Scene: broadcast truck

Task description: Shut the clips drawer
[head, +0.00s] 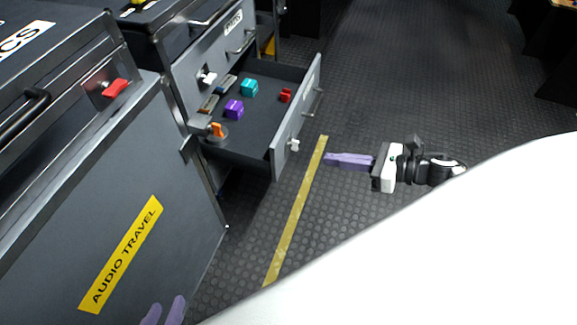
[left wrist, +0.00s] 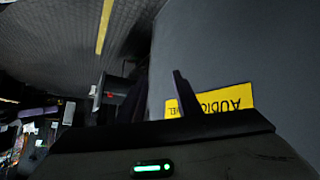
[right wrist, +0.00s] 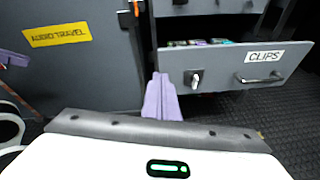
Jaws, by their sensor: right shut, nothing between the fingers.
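The clips drawer (head: 314,83) is pulled out of its grey cabinet, and its inside shows. In the right wrist view its front (right wrist: 225,75) carries the CLIPS label, a bar handle (right wrist: 262,78) and a pale latch knob (right wrist: 195,78). My right gripper (head: 326,158) is shut and empty, in front of the drawer face and apart from it. In the right wrist view its fingers (right wrist: 160,78) point just left of the knob. My left gripper (head: 163,308) is at the bottom edge, by the AUDIO TRAVEL panel, with its two fingers apart and nothing between them.
The drawer holds a teal block (head: 249,87), a purple block (head: 234,109), a red block (head: 285,95) and an orange item (head: 217,130). The AUDIO TRAVEL panel (head: 120,255) stands left. A yellow floor strip (head: 296,210) runs past the drawer. The floor beyond is clear.

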